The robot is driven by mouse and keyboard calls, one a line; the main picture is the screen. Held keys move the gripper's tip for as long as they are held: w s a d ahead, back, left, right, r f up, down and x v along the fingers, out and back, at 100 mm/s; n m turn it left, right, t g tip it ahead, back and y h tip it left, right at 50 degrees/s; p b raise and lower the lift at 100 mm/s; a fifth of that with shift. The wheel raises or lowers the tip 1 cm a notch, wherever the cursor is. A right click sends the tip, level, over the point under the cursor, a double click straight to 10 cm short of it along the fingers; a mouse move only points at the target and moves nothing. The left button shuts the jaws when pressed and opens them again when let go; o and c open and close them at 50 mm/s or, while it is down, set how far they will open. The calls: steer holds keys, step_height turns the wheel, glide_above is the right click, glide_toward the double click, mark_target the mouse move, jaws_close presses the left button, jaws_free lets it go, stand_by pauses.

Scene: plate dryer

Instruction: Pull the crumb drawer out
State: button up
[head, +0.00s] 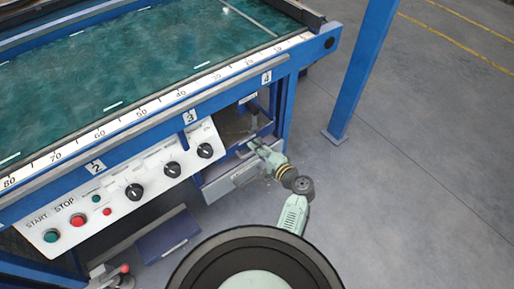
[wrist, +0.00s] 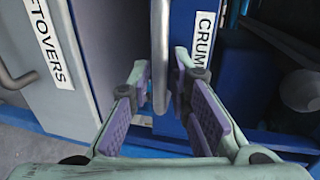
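The crumb drawer's label, reading "CRUM" (wrist: 204,40), shows in the wrist view on a blue front (wrist: 183,32). A vertical grey bar handle (wrist: 161,60) stands just left of the label. My gripper (wrist: 159,78) is open, with one purple-padded finger on each side of the handle's lower part. Gaps show between the handle and the pads, so it is not gripped. In the head view my gripper (head: 256,147) is at the grey-fronted compartment (head: 230,182) under the machine's right end; the handle is too small to make out there.
A panel labelled "...FTOVERS" (wrist: 75,95) with its own handle (wrist: 14,75) is to the left. The control panel (head: 125,190) with knobs and buttons is above left in the head view. A blue post (head: 362,70) stands to the right. The grey floor (head: 420,190) is clear.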

steer(key=shift+c, duration=0.2)
jaws_close()
stand_by(0.5)
